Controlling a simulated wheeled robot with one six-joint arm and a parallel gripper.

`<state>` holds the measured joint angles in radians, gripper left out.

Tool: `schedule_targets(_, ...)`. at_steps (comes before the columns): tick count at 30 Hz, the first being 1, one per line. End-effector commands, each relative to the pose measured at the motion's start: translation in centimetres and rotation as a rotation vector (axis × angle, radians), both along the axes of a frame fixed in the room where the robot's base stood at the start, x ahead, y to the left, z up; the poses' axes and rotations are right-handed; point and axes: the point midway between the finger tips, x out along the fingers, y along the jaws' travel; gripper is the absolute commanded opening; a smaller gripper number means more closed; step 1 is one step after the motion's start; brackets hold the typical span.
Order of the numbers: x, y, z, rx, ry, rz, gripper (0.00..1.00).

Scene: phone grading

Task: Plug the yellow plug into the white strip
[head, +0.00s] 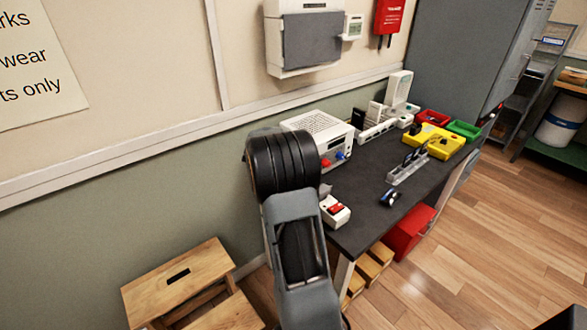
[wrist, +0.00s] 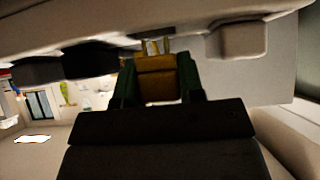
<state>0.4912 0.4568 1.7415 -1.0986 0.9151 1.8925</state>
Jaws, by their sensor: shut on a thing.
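In the wrist view my gripper (wrist: 158,82) has its dark green fingers shut on the yellow plug (wrist: 157,78). The plug's prongs point toward the top of the picture, at the underside of a large pale body, which I cannot identify. I cannot tell whether the prongs touch it. In the head view a long white strip (head: 377,131) lies at the back of the dark bench, near the wall. My gripper and the plug are hidden behind my arm in that view.
A white block with a red switch (head: 335,211) is at the bench's near left edge, beside my arm.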

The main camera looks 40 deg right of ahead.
Motion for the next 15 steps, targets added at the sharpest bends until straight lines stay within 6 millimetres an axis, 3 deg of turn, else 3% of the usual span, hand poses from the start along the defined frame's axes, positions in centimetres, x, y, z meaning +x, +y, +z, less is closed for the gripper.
schedule_targets(15,0.01,-0.01,-0.55,0.000,0.000,0.000,0.05)
